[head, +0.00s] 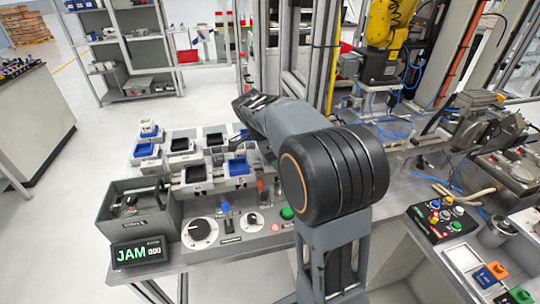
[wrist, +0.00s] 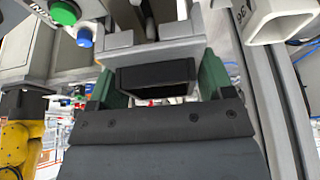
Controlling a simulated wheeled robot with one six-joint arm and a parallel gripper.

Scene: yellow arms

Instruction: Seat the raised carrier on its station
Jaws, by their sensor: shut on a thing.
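My gripper (wrist: 162,88) shows in the wrist view with its dark green fingers on either side of a grey piece with a black block (wrist: 155,76). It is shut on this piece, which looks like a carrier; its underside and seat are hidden. In the head view my arm covers the gripper. Several light grey carriers sit in rows on the bench there, including ones with black inserts (head: 196,174) and blue inserts (head: 238,167). I cannot tell from the head view which one is held or how high it is.
A grey bin (head: 140,212) stands at the bench's left, behind a display (head: 139,252) reading JAM. A panel with dials (head: 200,232) and a green button (head: 287,213) lies along the front. A yellow robot arm (head: 388,25) stands behind.

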